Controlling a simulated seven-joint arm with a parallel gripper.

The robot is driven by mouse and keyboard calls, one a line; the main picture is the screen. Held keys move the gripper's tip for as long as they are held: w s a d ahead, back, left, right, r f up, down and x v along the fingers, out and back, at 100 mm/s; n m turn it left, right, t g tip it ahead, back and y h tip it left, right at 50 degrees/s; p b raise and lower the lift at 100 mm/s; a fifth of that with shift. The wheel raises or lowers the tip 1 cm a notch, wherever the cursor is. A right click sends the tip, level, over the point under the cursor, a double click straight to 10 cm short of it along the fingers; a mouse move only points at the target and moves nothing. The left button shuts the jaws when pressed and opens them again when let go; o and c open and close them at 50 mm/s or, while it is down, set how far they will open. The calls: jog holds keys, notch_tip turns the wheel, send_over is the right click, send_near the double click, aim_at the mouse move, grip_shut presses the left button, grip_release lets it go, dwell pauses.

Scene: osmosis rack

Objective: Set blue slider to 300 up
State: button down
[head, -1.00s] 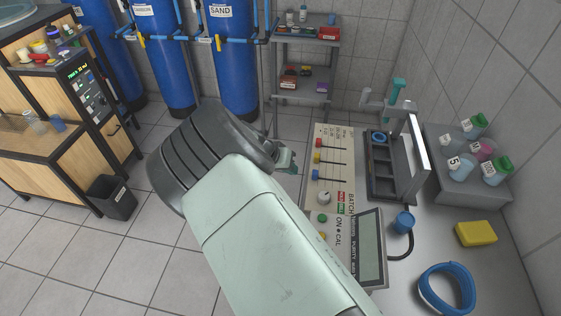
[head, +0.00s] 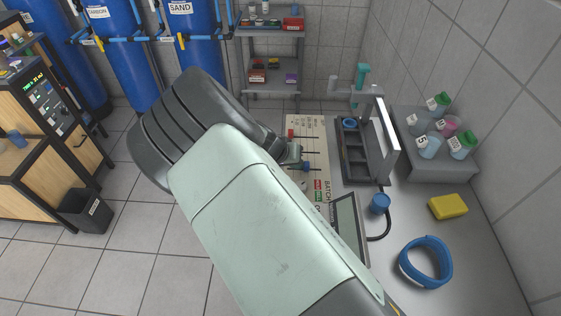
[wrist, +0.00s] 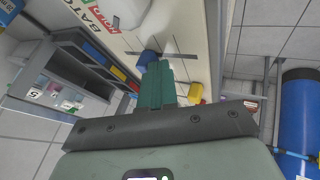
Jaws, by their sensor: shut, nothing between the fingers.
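The control panel (head: 321,150) is a cream board with slots for red, yellow and blue sliders. The blue slider's knob (head: 305,166) stands part way along its slot, right of the red knob (head: 291,133). In the wrist view the blue knob (wrist: 148,60) is at the fingertips, with slot showing on both sides; the yellow knob (wrist: 196,93) is to the right of the fingers. My gripper (head: 293,153) is shut and empty, just left of the blue knob, touching or nearly so. The yellow knob is hidden in the head view. The scale marks are too small to read.
A dark tray with an upright frame (head: 354,170) stands right of the panel. Beyond it are bottles on a grey block (head: 435,160), a yellow sponge (head: 448,206) and a blue ring (head: 426,262). My arm hides the panel's lower left.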

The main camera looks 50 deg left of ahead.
jog(key=w+d, duration=0.3)
dwell(0.4)
jog(key=shift+s+a, duration=1.35)
jog(key=v, duration=1)
jog(key=shift+s+a, duration=0.15)
jog(key=shift+s, duration=0.05)
